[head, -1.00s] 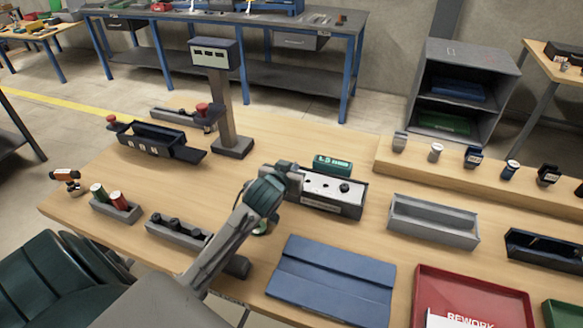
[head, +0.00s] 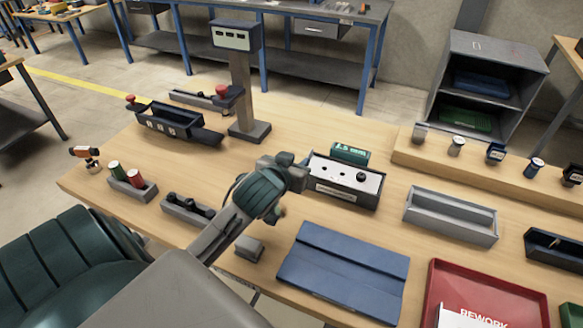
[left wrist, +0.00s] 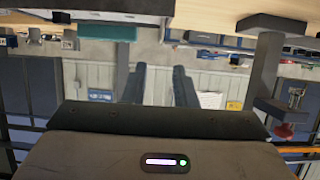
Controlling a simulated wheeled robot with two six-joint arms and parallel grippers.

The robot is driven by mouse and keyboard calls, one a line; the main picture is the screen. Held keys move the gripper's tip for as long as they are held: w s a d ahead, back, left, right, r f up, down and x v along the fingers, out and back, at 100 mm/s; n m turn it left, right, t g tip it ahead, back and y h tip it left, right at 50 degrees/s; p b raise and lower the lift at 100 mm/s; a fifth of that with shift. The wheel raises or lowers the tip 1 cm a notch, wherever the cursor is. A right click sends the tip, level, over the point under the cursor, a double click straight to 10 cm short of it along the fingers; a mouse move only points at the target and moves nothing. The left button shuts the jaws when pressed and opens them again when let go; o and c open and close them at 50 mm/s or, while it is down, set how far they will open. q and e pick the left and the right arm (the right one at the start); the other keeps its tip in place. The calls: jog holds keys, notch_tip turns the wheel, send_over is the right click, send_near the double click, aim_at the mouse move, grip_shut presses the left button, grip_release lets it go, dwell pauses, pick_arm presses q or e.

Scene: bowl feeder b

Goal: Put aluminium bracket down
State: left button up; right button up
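My left gripper (head: 300,172) is at the left end of a dark box with a white top (head: 345,178), with dark round spots on that top. In the left wrist view the two dark fingers (left wrist: 158,85) stand apart with a clear gap between them. The background shows through the gap and nothing is held there. I cannot make out an aluminium bracket for certain. A small grey block (head: 249,249) lies beside my left forearm near the front edge; I cannot tell what it is. My right gripper is not in view.
A blue folded mat (head: 345,268), a red rework tray (head: 480,285) and an empty grey bin (head: 451,213) are to the right. A green box (head: 349,153) stands behind the white-topped box. A display post (head: 243,85) and small racks stand left. Bare wood lies between.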

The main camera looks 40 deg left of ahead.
pick_arm(q)
jog(key=shift+v, duration=1.45)
dwell(1.3)
jog(key=shift+o, duration=0.4)
jog(key=shift+w, duration=0.1)
